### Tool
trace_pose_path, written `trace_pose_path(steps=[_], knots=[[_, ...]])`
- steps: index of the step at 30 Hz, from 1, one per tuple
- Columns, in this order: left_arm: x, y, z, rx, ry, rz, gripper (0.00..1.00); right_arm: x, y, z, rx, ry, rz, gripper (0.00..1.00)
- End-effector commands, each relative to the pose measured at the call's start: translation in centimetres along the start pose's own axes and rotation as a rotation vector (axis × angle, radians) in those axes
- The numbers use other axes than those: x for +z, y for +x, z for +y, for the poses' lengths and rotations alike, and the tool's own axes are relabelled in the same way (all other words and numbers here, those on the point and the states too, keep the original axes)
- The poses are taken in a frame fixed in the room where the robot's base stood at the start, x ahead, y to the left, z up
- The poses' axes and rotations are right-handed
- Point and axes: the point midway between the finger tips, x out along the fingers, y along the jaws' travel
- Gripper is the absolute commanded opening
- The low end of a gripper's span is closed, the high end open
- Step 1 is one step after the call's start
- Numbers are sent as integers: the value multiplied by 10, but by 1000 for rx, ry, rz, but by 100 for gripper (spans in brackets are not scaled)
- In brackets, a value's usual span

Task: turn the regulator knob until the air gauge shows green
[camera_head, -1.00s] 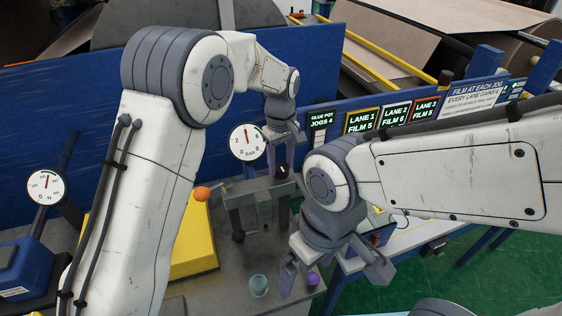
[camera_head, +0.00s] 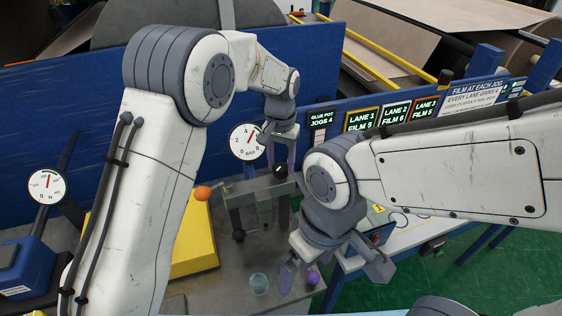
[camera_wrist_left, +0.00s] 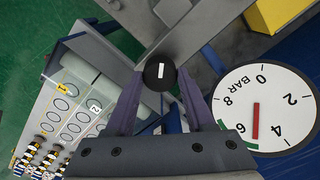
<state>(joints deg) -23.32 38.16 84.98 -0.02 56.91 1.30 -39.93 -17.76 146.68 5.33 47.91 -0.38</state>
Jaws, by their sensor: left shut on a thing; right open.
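The regulator knob (camera_head: 281,171) is black with a white mark and sits on a grey bracket. My left gripper (camera_head: 281,162) is shut on it from above; the left wrist view shows the knob (camera_wrist_left: 160,73) between the purple fingertips. The round white air gauge (camera_head: 246,143), marked BAR, is just left of the knob. In the left wrist view the gauge's (camera_wrist_left: 283,93) red needle points between 4 and 6, its tip close to the start of the green band. I cannot tell if it is inside the green. My right gripper (camera_head: 332,268) is open and empty above the bench's right side.
An orange ball (camera_head: 202,193) is by a yellow block (camera_head: 195,245). Another gauge (camera_head: 47,186) stands far left. A blue wall (camera_head: 60,110) and lane displays (camera_head: 362,122) stand behind.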

Motion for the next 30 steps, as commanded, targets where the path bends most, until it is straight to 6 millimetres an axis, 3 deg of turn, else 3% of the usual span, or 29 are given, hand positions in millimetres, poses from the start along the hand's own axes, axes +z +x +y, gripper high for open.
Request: trace_pose_path(steps=[15, 30], knots=[[-1, -2, 0, 0, 456, 5, 0, 0, -2, 0, 0, 0, 0, 100], [-1, -2, 0, -1, 665, 6, 0, 0, -2, 0, 0, 0, 0, 100]])
